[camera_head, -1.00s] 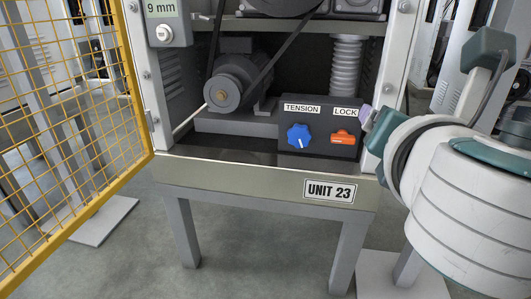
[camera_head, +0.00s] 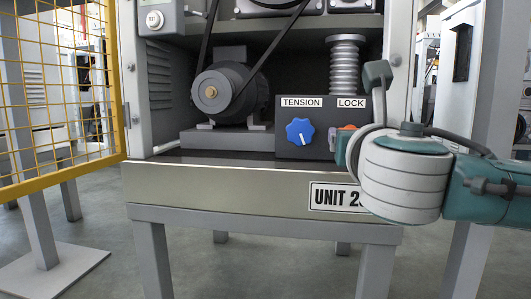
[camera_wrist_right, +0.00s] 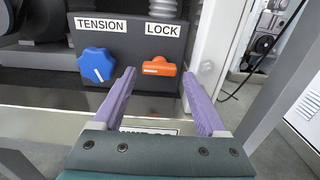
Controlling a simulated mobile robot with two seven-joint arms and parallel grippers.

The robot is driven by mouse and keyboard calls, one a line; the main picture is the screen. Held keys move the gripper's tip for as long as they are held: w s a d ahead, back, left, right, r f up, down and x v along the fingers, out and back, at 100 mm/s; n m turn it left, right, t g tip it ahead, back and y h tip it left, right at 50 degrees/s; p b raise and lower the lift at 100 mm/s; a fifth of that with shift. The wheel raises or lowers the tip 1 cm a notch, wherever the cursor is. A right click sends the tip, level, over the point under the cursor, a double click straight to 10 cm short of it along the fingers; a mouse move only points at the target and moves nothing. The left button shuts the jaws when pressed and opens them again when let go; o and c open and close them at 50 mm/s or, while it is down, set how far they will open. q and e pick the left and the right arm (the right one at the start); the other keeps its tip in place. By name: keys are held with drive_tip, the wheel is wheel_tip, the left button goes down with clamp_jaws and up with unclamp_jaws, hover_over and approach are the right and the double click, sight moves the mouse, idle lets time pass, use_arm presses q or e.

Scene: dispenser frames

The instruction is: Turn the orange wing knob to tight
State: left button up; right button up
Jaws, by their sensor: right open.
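The orange wing knob (camera_wrist_right: 158,67) sits under the LOCK label on the dark panel, its wings roughly level in the right wrist view. In the head view only a bit of the knob (camera_head: 347,128) shows, because my right arm hides most of it. My right gripper (camera_wrist_right: 165,78) is open, with its two purple fingers apart and pointing at the panel. The knob appears between and beyond the fingertips, and nothing is held. The fingers are mostly hidden behind my arm in the head view. My left gripper is not in view.
A blue knob (camera_head: 300,131) under the TENSION label sits left of the orange knob. A grey motor (camera_head: 224,92) with a belt stands further left. The cabinet's right post (camera_head: 399,70) is close to my right arm. A yellow mesh door (camera_head: 60,90) stands open at left.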

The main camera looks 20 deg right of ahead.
drive_tip(key=shift+b+x, duration=0.55)
drive_tip(key=shift+x, duration=0.6)
drive_tip(key=shift+w+d, duration=0.15)
drive_tip(key=shift+w, duration=0.15)
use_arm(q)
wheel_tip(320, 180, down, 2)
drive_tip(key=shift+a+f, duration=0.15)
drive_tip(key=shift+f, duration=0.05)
use_arm(e)
drive_tip(key=shift+c, duration=0.3)
